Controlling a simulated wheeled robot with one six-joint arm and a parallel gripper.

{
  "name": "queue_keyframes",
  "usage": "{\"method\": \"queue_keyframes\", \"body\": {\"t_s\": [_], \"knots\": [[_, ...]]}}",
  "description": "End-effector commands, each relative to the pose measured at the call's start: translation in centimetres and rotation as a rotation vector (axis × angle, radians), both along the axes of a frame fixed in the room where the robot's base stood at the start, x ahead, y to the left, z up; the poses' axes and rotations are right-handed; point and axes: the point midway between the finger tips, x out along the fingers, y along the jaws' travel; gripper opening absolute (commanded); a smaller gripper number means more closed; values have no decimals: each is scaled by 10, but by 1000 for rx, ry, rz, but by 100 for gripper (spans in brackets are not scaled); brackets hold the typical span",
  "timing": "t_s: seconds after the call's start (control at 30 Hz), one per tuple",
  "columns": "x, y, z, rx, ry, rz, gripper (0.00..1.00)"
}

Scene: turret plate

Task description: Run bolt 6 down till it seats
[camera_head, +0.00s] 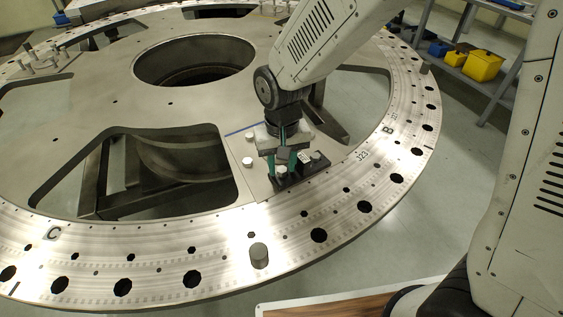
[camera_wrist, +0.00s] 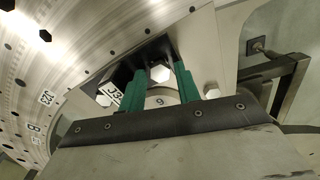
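My gripper (camera_head: 288,158) hangs over a black block (camera_head: 310,170) on the turret plate's rim (camera_head: 215,232). In the wrist view my gripper (camera_wrist: 158,72) has two green fingers standing apart. A silver hex bolt head (camera_wrist: 160,73) shows between their tips, with a narrow gap seen on each side. I cannot tell whether the fingertips are level with the head or above it. A pale rounded surface marked with a digit (camera_wrist: 160,101), 6 or 9, shows between the fingers. Whether the bolt is seated cannot be told.
Other bolt heads stand close by in the wrist view, left (camera_wrist: 103,100) and right (camera_wrist: 212,92). A loose-looking grey peg (camera_head: 258,254) stands on the rim. Large openings cut through the plate lie left of my gripper. Shelves with yellow bins (camera_head: 482,66) are at the back right.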

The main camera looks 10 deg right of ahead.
Motion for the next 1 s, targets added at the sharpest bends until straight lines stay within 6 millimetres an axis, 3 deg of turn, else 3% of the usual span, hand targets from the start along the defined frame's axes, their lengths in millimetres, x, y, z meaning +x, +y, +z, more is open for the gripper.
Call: {"method": "queue_keyframes", "body": {"t_s": [0.3, 0.5, 0.93, 1.0], "knots": [[0, 0, 0, 0, 0, 485, 33], [0, 0, 0, 0, 0, 693, 33], [0, 0, 0, 0, 0, 777, 33], [0, 0, 0, 0, 0, 777, 16]]}}
